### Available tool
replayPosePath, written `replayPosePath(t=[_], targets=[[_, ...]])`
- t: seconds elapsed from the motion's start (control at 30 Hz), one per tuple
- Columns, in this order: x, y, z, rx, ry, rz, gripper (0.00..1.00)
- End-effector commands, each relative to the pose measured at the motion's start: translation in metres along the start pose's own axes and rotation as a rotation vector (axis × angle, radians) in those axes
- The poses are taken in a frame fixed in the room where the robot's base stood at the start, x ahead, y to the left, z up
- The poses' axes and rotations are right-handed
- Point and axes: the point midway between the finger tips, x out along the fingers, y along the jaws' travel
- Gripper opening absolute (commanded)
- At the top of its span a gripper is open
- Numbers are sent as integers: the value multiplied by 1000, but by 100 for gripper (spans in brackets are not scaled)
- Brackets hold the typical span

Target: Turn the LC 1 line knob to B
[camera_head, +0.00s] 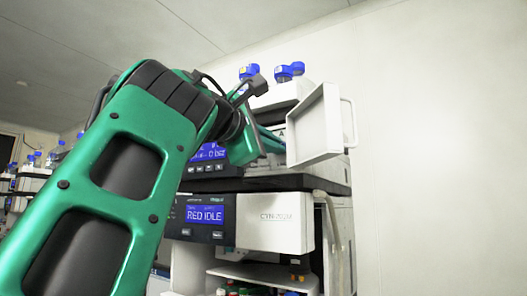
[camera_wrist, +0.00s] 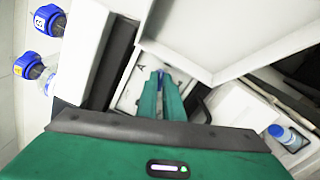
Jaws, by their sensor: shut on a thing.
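The LC 1 line knob (camera_wrist: 161,73) shows as a small dark-blue sliver between my fingertips in the wrist view. My gripper (camera_wrist: 160,82) is shut on it, with its green fingers pointing at a pale panel (camera_wrist: 132,92). A dark letter A stands on this panel to the left of the fingers. The fingers cover most of the knob, so I cannot tell which way it points, and I cannot make out a B. In the head view my gripper (camera_head: 276,142) reaches to the upper instrument, beside an open white door (camera_head: 305,129); the knob is hidden there.
The open white door stands close to my gripper on the right. Blue-capped bottles (camera_head: 249,71) stand on top of the stack. Below is a unit with a display reading RED IDLE (camera_head: 206,215). A pale hose (camera_head: 334,230) hangs at the right side.

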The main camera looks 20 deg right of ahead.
Motion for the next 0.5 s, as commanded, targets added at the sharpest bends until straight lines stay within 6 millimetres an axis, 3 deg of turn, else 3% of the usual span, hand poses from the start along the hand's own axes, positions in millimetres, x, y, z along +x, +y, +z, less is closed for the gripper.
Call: replayPosePath(t=[0.5], targets=[[1,-3,2,325,-4,-6,0]])
